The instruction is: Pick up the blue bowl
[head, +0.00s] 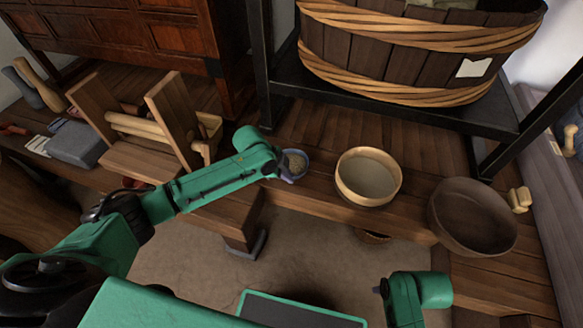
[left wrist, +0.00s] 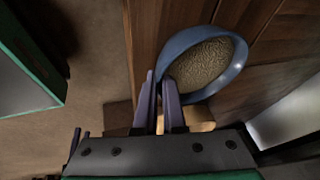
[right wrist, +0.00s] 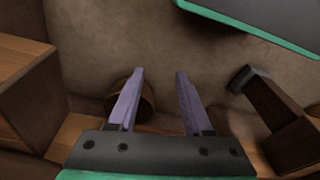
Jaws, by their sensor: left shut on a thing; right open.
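The small blue bowl (head: 306,164), with pale grain in it, is at the front part of the wooden bench in the head view. It fills the upper middle of the left wrist view (left wrist: 238,68). My left gripper (left wrist: 158,78) is shut on the bowl's near rim; in the head view the gripper (head: 286,176) meets the bowl's left side. I cannot tell whether the bowl is clear of the bench. My right gripper (right wrist: 160,75) is open and empty, over the floor in front of the bench; in the head view its fingers barely show.
A pale round sieve-like bowl (head: 350,187) stands right of the blue bowl, with a large brown bowl (head: 440,215) beyond it. A wooden tub (head: 380,55) stands on a black-framed stand behind. A wooden frame with rollers (head: 172,115) is at the left.

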